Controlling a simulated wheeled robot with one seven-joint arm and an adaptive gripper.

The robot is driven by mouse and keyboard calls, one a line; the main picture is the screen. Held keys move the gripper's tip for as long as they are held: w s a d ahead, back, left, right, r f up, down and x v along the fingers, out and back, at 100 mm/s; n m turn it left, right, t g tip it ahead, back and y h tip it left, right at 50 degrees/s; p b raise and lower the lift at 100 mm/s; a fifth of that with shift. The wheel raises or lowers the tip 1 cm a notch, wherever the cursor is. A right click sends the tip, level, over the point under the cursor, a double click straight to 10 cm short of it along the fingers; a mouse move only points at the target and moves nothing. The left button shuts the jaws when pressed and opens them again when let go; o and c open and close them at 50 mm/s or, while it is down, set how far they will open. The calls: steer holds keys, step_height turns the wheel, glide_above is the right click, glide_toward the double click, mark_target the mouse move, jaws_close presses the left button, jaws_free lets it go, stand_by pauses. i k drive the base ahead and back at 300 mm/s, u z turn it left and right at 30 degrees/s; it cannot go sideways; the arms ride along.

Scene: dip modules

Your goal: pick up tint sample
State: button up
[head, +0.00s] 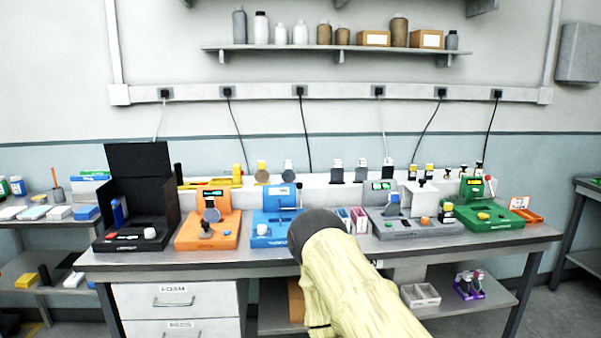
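I cannot tell which thing is the tint sample; no readable label marks it. Small pink and teal boxes (350,219) stand between the blue and grey modules. My pale yellow arm reaches up from the bottom middle and ends in a dark rounded part over the bench front, beside the blue module (270,232). My gripper's fingers do not show.
A black open-lidded module (140,243), an orange module (215,235), a grey module (410,229) and a green module (490,217) crowd the bench (170,262). An orange tray (527,215) lies at the right end. A bottle shelf (340,50) hangs above.

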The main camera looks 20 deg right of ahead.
mark_target(362, 172)
steer(key=z, duration=0.1)
steer(key=i, duration=1.2)
steer(key=z, duration=0.65)
